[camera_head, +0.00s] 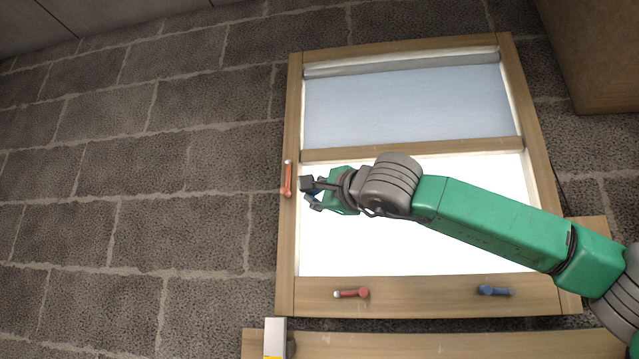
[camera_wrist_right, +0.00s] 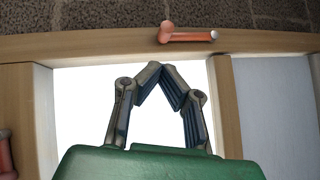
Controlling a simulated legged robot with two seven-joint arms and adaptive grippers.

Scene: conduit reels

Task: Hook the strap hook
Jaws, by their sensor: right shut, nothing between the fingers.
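I cannot make out a strap or a strap hook in either view. A red peg with a pale end (camera_head: 288,179) is on the left side of a wooden window frame (camera_head: 291,240). My right gripper (camera_head: 310,193) is just right of that peg, apart from it, in front of the bright pane. In the wrist view the right gripper's fingers (camera_wrist_right: 162,72) meet at their tips with nothing between them. The same red peg shows beyond them (camera_wrist_right: 186,37), on the frame. My left gripper is not in view.
A second red peg (camera_head: 351,293) and a blue peg (camera_head: 495,291) are on the frame's bottom rail. A rolled grey blind (camera_head: 400,62) hangs at the top. A grey object with yellow (camera_head: 275,338) stands below left. A stone wall (camera_head: 130,190) surrounds the window.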

